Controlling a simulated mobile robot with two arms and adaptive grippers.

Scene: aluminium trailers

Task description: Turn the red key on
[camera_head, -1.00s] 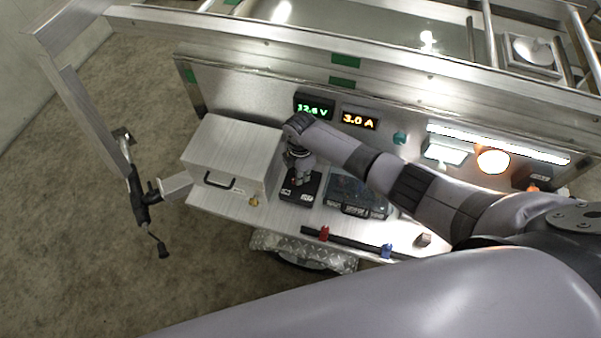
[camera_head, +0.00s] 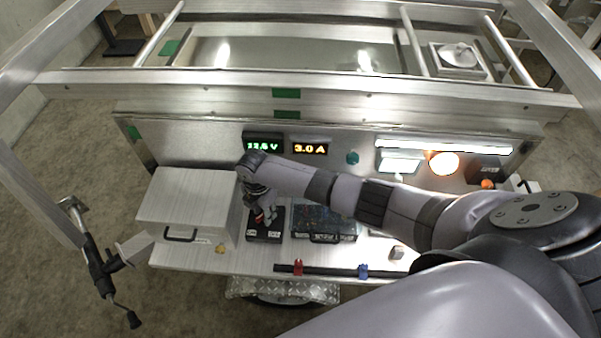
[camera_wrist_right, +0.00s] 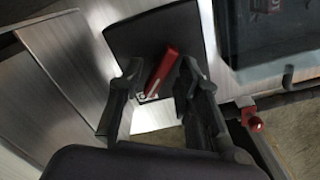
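The red key (camera_wrist_right: 162,72) stands on a black box (camera_wrist_right: 152,32) in the right wrist view. In the head view, the box (camera_head: 264,236) sits on the metal shelf below the meters, and a small bit of red (camera_head: 259,217) shows beside my right gripper (camera_head: 264,212). My right gripper (camera_wrist_right: 160,78) points down at the box, with its two fingers apart on either side of the key. Gaps show between the fingers and the key. The key's far side is hidden. My left gripper is in neither view.
A metal case (camera_head: 187,203) stands left of the box, and a dark clear-lidded case (camera_head: 322,221) stands close on its right. A black bar with red (camera_head: 298,267) and blue (camera_head: 363,271) fittings runs along the front edge. Lit meters (camera_head: 310,148) are on the panel behind.

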